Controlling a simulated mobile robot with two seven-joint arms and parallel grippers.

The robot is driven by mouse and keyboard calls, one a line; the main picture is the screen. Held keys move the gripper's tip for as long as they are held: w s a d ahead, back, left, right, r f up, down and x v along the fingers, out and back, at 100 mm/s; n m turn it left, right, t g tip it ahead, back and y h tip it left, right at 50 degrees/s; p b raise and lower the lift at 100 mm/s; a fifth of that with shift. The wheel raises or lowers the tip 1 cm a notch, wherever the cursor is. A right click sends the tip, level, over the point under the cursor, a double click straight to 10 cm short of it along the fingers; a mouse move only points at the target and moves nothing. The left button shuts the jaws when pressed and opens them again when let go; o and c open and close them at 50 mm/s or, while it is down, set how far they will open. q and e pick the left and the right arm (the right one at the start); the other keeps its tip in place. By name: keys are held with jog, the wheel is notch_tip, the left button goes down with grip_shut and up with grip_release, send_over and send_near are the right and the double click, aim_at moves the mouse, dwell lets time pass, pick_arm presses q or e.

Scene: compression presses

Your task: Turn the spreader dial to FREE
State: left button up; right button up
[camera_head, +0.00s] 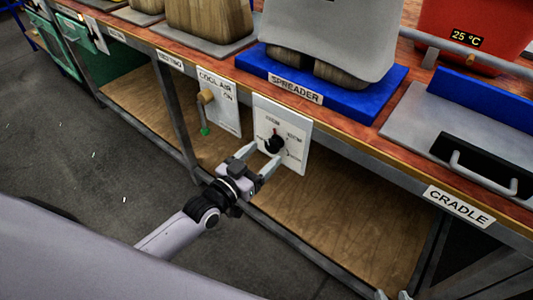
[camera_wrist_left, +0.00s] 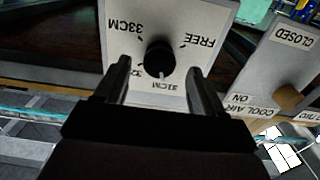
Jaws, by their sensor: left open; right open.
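The spreader dial is a black round knob (camera_head: 275,144) on a white plate (camera_head: 296,158) fixed to the bench front below the SPREADER label. It also shows in the left wrist view (camera_wrist_left: 160,57), where the plate carries FREE, 33CM and 31CM labels, upside down. A pale mark on the knob's edge faces the 31CM label, away from FREE. My left gripper (camera_head: 261,161) is open, its fingers pointing at the plate, one on each side of the knob, with gaps visible in the wrist view. My right gripper (camera_head: 393,295) shows only as fingertips at the bottom edge, apart and empty.
A COOL AIR plate (camera_head: 221,106) with a brass valve handle is just left of the dial plate. Above are the bench edge and the blue spreader base (camera_head: 365,98). A CRADLE label (camera_head: 459,206) and a metal handle (camera_head: 480,175) are to the right.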

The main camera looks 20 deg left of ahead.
pick_arm(q)
jog(key=shift+x, duration=1.1)
jog(key=c, duration=1.1)
jog(key=shift+o, duration=0.2)
jog(key=shift+n, duration=0.3)
